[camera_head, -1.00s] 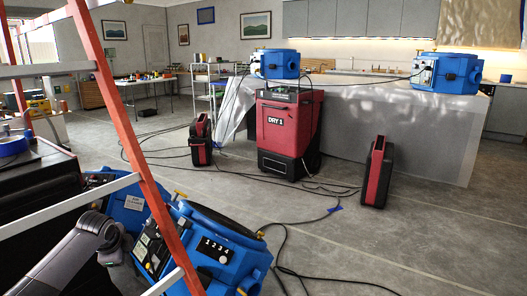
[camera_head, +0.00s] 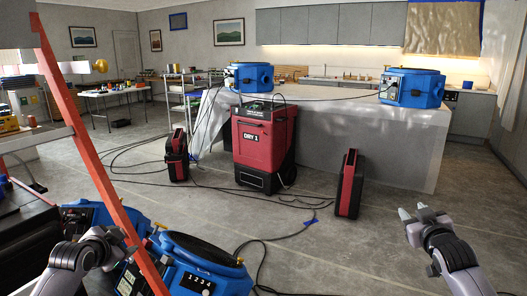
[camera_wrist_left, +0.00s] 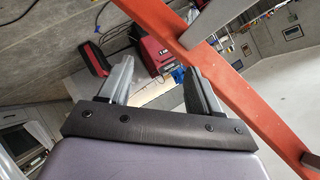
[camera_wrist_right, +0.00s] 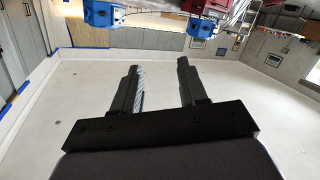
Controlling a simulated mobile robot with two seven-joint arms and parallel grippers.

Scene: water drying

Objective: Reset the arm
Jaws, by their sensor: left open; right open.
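My left gripper (camera_head: 123,240) is at the lower left of the head view, close to the orange ladder rail (camera_head: 88,160), and its fingertips are hard to make out there. In the left wrist view its fingers (camera_wrist_left: 158,68) are apart with nothing held, and the orange rail (camera_wrist_left: 255,100) passes close to the right finger. My right gripper (camera_head: 412,212) is at the lower right of the head view, raised over clear floor. In the right wrist view its fingers (camera_wrist_right: 160,80) are apart and empty.
Blue air movers (camera_head: 190,265) stand low beside the left arm. A red dehumidifier (camera_head: 262,145) marked DRY 1 stands mid-room, with red-black units (camera_head: 349,183) either side. Cables (camera_head: 262,250) cross the floor. A covered counter (camera_head: 400,150) is behind; the right floor is clear.

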